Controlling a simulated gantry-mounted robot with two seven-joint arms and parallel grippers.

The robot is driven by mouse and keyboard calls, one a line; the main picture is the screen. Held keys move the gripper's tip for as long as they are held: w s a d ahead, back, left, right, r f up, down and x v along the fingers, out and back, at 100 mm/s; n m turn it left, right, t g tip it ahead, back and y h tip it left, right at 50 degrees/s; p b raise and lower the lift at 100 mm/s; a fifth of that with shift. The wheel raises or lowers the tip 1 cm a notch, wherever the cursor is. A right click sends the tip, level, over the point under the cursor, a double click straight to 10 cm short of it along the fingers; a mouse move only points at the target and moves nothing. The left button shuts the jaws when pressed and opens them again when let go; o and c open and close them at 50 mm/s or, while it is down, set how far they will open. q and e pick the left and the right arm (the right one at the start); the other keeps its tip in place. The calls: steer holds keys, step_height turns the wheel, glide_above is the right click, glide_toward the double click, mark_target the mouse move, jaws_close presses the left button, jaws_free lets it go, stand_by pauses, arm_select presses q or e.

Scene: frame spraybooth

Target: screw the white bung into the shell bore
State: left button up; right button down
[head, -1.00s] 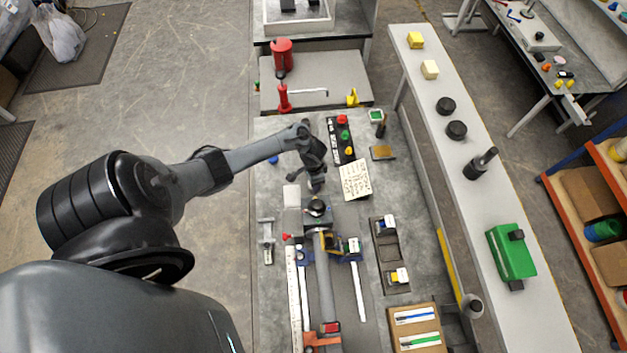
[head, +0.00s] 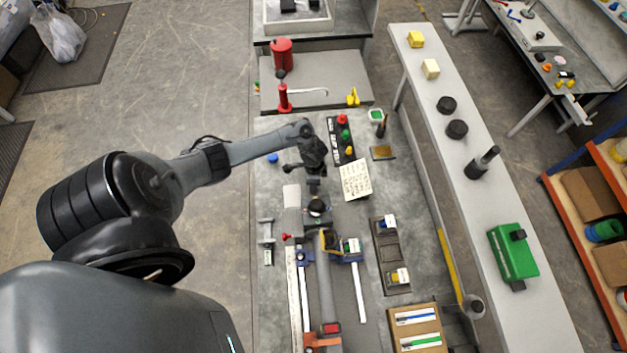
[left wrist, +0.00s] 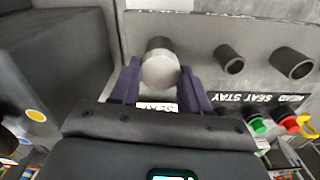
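The shell (head: 325,285) looks to be the long grey tube clamped lengthwise on the bench. A small round dark-and-pale piece (head: 318,207) sits near its far end; I cannot tell whether it is the white bung or part of the shell mouth. My left gripper (head: 314,184) is just beyond that piece, its arm coming in from the left. In the left wrist view, a pale-ended cylinder (left wrist: 160,68) shows between the two dark purple fingers (left wrist: 160,92). I cannot tell whether they press on it. The bore is hidden. My right gripper is not in view.
A strip of coloured buttons (head: 344,134) and a written card (head: 355,179) lie right of the left gripper. A dark tray (head: 391,250) holds two pale-and-coloured pieces. A long grey shelf (head: 465,195) carries black cylinders and a green case (head: 511,250).

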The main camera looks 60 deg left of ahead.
arm_select(q)
steer(key=shift+o, duration=0.9)
